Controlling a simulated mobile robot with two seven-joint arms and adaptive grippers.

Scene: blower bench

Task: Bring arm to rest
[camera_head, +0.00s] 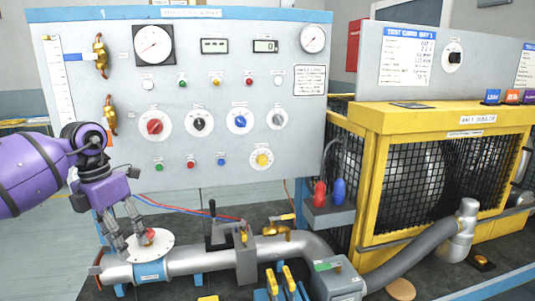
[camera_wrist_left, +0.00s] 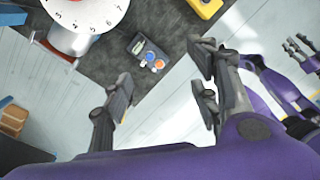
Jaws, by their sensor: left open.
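My left arm comes in from the left in the head view, and its purple left gripper (camera_head: 135,243) hangs fingers down in front of the panel. The fingers are spread with nothing between them. In the head view the fingertips overlap a white round dial (camera_head: 165,240) with a red pointer; contact cannot be told. In the left wrist view the fingers of the left gripper (camera_wrist_left: 163,90) stand wide apart over pale floor. Another purple arm with grey fingers (camera_wrist_left: 300,50) shows at the right edge there, apparently my right gripper; its opening is unclear.
A grey control panel (camera_head: 220,140) with knobs and gauges stands behind the gripper. A grey pipe (camera_head: 200,260) runs below it. A yellow mesh cage (camera_head: 372,190) stands to the right. A small handset (camera_wrist_left: 148,54) lies on the dark bench in the wrist view.

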